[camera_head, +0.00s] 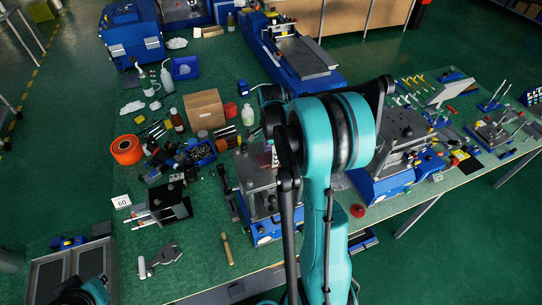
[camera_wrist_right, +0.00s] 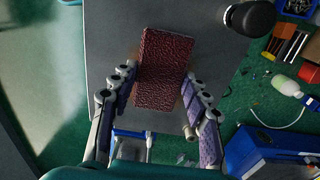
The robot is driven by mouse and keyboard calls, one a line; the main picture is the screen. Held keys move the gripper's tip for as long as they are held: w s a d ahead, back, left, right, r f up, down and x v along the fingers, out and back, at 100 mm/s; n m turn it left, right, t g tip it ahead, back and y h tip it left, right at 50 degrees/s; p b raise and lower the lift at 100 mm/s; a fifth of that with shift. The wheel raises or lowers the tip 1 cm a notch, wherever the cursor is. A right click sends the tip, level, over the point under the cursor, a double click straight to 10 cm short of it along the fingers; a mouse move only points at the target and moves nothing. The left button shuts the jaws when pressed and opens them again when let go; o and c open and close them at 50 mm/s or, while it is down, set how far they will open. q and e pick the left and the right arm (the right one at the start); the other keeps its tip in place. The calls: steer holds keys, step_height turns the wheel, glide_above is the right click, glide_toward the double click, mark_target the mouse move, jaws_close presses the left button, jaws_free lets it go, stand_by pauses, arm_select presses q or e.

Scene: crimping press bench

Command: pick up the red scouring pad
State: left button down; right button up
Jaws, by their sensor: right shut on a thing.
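The red scouring pad (camera_wrist_right: 162,70) is a dark red, speckled rectangular block in the right wrist view. My right gripper (camera_wrist_right: 160,98) is shut on it, with one finger at each long side near its lower half. The pad's upper end sticks out beyond the fingers. A grey flat surface lies behind it; I cannot tell how far below. In the head view my right arm hides most of that gripper. My left gripper (camera_head: 78,291) is partly in the head view at the lower left corner, away from the pad; its fingers are not clear.
The green bench is crowded. A black knob (camera_wrist_right: 250,17) rises near the pad. The bench's front left has some free room.

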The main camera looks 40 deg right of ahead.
steer(key=r, duration=0.4)
steer(key=shift+s+d+r, duration=0.1)
steer(key=shift+s+r, duration=0.05)
steer(key=shift+s, duration=0.15)
steer(key=s+d+r+b, duration=0.1)
steer(key=s+d+r, duration=0.2)
steer(key=s+r, duration=0.3)
steer(key=s, duration=0.4)
steer(key=shift+s+d+r, duration=0.25)
steer(key=shift+s+r, duration=0.05)
steer(key=shift+o, duration=0.6)
steer(key=shift+c, duration=1.1)
steer(key=p, duration=0.5)
glide_above(269, 157)
step_height(269, 157, down, 5)
steer(key=shift+r, duration=0.1)
steer(key=shift+w, duration=0.1)
steer(key=shift+f, duration=0.2)
